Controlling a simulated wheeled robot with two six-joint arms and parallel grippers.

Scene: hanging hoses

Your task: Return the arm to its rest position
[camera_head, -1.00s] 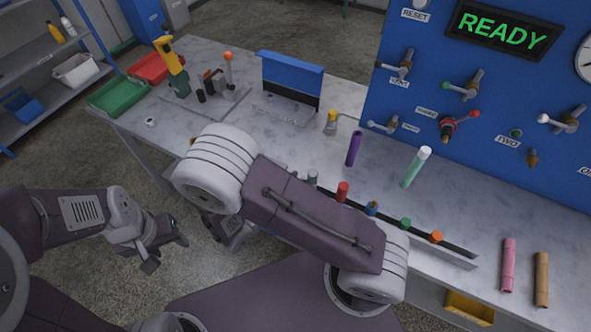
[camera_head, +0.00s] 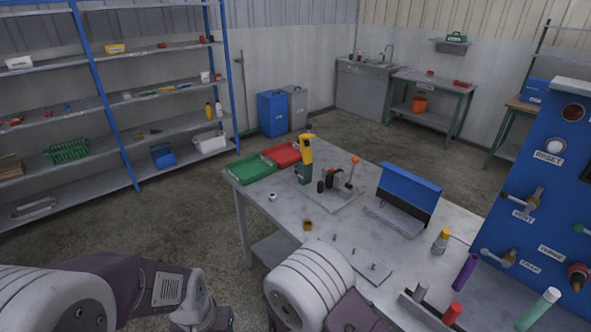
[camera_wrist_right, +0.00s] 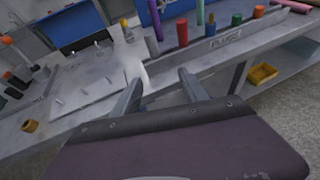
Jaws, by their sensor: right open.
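My right gripper (camera_wrist_right: 160,90) shows in the right wrist view with its two fingers apart and nothing between them. It is over the workbench near the row of coloured plugs. In the head view my right arm (camera_head: 312,285) shows as a white ribbed joint and a purple link at the bottom, over the bench's near edge; its fingers are hidden there. My left arm (camera_head: 165,290) is at the bottom left, clear of the bench, and its fingers are cut off by the frame's lower edge.
The workbench (camera_head: 340,232) holds a green tray (camera_head: 250,168), a red tray (camera_head: 281,154), a yellow-green tool (camera_head: 305,160) and a purple hose (camera_head: 466,272). A blue valve panel (camera_head: 545,200) stands at right. A shelf rack (camera_head: 100,100) is far left; the floor between is clear.

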